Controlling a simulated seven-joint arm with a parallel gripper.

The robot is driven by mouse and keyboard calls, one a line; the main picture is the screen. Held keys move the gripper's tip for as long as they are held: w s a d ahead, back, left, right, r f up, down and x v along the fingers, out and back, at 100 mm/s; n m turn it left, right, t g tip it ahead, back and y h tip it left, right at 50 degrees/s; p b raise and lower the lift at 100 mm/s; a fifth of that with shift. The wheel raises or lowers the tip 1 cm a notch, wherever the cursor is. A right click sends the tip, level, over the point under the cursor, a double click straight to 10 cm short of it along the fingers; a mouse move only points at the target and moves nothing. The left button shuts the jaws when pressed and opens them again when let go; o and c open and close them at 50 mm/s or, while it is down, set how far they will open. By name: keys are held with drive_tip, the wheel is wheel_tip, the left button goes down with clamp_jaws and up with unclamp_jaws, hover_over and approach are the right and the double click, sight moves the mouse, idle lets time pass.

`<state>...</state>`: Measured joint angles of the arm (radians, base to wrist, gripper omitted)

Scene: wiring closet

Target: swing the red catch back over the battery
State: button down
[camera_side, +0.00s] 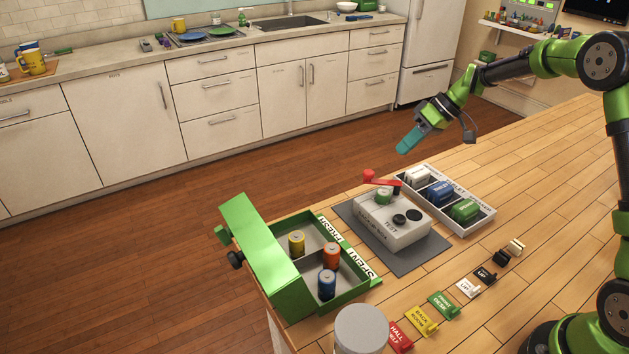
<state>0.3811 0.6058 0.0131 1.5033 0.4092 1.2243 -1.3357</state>
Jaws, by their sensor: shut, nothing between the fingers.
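The red catch (381,180) is a small lever at the back of the white tester box (405,236), joined to a dark post at its right end. Its free end points left. A green-and-white battery (383,196) sits in the top of the tester, just in front of the catch in the picture. I cannot tell whether the catch lies over it or behind it. My gripper (407,142) is shut and empty, with teal fingers, in the air above and behind the tester, apart from the catch.
A green open box (362,290) with yellow, orange and blue batteries stands left. A white tray (480,222) with white, blue and green blocks is right of the tester. Coloured label tags (443,303) line the front. A white round container (361,325) stands at the front edge.

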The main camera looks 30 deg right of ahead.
sight(374, 173)
drive_tip(key=a+f, duration=0.3)
drive_tip(key=a, duration=0.3)
drive_tip(key=shift+w+f, duration=0.2)
drive_tip(key=shift+w, duration=0.25)
drive_tip(key=shift+s+a+n+g+y, duration=0.15)
drive_tip(key=shift+a+n+g+y, duration=0.3)
drive_tip(key=shift+n, duration=0.35)
drive_tip(key=shift+s+a+n+g, duration=0.2)
drive_tip(key=shift+n+g, duration=0.35)
drive_tip(key=shift+n, duration=0.35)
drive_tip(key=n+g, duration=0.1)
drive_tip(key=a+n+g, duration=0.1)
drive_tip(key=n, duration=0.1)
drive_tip(key=shift+s, duration=0.55)
drive_tip(key=shift+s+a, duration=0.1)
